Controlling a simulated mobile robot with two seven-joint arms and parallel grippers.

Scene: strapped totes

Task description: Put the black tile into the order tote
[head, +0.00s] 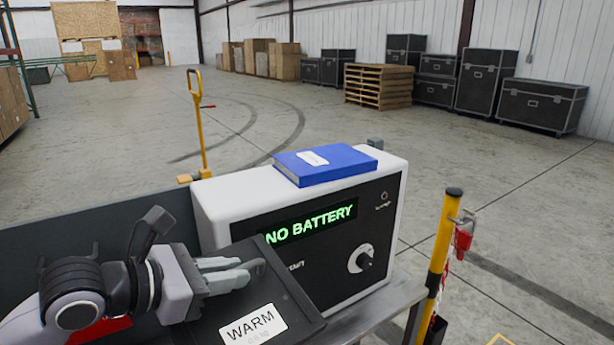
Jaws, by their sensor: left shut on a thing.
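A flat black slab with a white "WARM" label, which I take for the black tile (290,292), is in front of the white machine at the lower middle. My left gripper (246,268) reaches in from the left and is shut at the slab's left part. The fingers cover the place of contact, so the exact grip is hard to see. I see no order tote in this view. My right gripper is not in view.
The white machine (213,205) has a dark front reading "NO BATTERY" and a dial. A blue book (345,163) lies on top. It stands on a grey bench (393,302). A yellow post (441,250) stands right of the bench. Pallets (378,87) and black cases stand far behind.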

